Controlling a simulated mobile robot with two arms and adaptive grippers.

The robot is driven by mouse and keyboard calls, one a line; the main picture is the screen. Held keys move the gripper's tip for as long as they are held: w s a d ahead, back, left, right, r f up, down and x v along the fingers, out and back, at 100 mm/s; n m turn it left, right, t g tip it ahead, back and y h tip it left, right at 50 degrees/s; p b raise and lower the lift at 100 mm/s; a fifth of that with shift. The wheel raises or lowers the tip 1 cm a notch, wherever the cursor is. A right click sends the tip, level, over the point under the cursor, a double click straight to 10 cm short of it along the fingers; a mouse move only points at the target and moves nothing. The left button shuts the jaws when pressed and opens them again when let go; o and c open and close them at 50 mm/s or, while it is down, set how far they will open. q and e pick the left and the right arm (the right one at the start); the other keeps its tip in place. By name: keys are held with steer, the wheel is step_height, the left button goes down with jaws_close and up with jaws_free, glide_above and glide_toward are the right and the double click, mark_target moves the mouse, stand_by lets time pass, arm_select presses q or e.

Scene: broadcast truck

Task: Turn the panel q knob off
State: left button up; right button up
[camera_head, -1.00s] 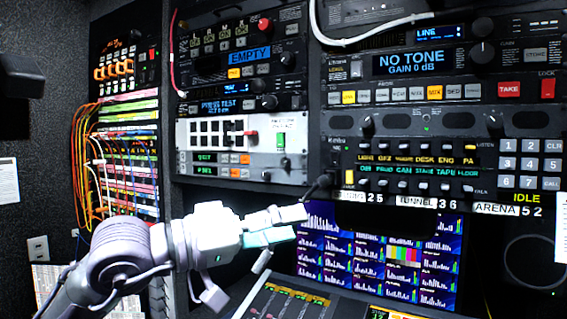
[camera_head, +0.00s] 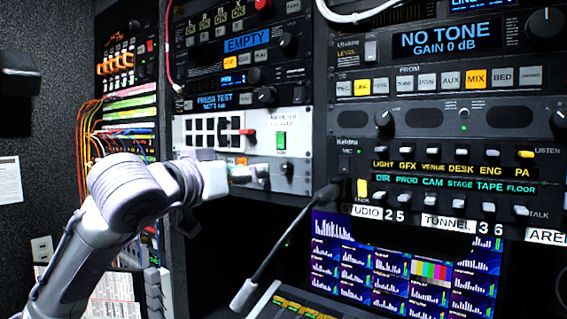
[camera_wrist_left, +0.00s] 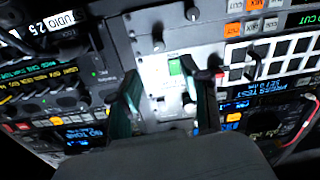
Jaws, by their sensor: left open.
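My left gripper (camera_head: 248,175) is in front of the lower part of the pale switch panel (camera_head: 222,126) in the head view. Its fingers point at the panel. The left wrist view shows the gripper (camera_wrist_left: 165,112) open, its two dark fingers apart with the panel between and beyond them. A green switch (camera_wrist_left: 175,67) shows between the fingers. Small dark knobs (camera_wrist_left: 157,45) sit on the strip past it; one shows in the head view (camera_head: 286,168), right of the gripper. I cannot read which one is labelled panel q. Nothing is held. My right gripper is in neither view.
A gooseneck microphone (camera_head: 270,253) sticks out to the right of the arm. The intercom panel (camera_head: 350,170) with rows of keys is to the right, above a lit monitor (camera_head: 400,262). Patch cables (camera_head: 85,155) hang at the left.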

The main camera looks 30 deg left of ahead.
mark_target(283, 167)
arm_select(q)
steer(key=w, duration=0.2)
steer(key=w+p, duration=0.1)
steer(key=w, duration=0.1)
steer(key=w+d+p, duration=0.1)
steer(key=w, duration=0.1)
steer(key=shift+w+r, duration=0.1)
steer(key=shift+w, duration=0.1)
steer(key=w+p, duration=0.2)
steer(key=w, duration=0.2)
steer(key=shift+w+d, duration=0.15)
steer(key=shift+d, duration=0.05)
steer(key=shift+w, duration=0.2)
steer(key=shift+f, duration=0.2)
jaws_close()
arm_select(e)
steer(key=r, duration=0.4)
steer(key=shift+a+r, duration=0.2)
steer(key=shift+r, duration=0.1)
